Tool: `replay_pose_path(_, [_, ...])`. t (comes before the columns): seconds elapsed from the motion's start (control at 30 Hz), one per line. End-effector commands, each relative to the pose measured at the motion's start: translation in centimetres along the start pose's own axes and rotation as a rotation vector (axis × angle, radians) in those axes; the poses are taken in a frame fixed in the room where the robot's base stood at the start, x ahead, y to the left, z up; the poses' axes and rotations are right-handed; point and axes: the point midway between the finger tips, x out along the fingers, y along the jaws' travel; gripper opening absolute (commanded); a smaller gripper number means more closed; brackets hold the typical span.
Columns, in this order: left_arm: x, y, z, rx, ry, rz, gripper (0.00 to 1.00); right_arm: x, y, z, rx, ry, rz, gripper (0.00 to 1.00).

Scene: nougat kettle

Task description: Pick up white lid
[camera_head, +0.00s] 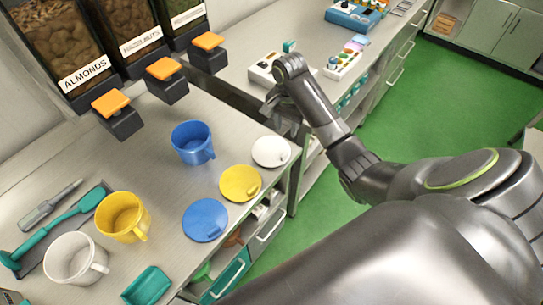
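The white lid (271,152) is a round disc lying flat on the grey counter near its right edge, beside the yellow lid (240,183). A blue lid (205,220) lies further toward the front. My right gripper (281,117) hangs just above and behind the white lid in the picture, pointing down. Its dark fingers look spread, with nothing seen between them. The white lid looks fully visible and apart from the gripper. My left gripper is not in view.
A blue mug (193,143), yellow mug (122,217) and white mug (75,258) stand on the counter. A teal scoop (147,286) lies in front. Dispensers with orange levers (165,68) line the back. A control box (265,72) stands beyond the gripper.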

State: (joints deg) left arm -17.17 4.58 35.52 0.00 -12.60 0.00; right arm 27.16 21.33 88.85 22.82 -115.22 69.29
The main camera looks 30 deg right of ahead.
Motion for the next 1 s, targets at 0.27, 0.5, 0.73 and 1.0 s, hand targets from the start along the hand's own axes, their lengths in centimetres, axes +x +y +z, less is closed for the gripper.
replay_pose_path(0.27, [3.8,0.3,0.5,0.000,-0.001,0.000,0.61,3.9,0.0,0.0,-0.001,0.000,0.000,0.36])
replay_pose_path(0.5, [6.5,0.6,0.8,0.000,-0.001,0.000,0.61,6.6,0.0,0.0,-0.001,0.000,0.000,0.36])
replay_pose_path(0.73, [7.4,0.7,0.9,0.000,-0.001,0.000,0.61,7.5,0.0,0.0,-0.001,0.000,0.000,0.36])
replay_pose_path(1.0, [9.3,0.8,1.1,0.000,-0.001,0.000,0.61,9.4,-0.1,0.2,-0.001,0.000,0.000,0.36])
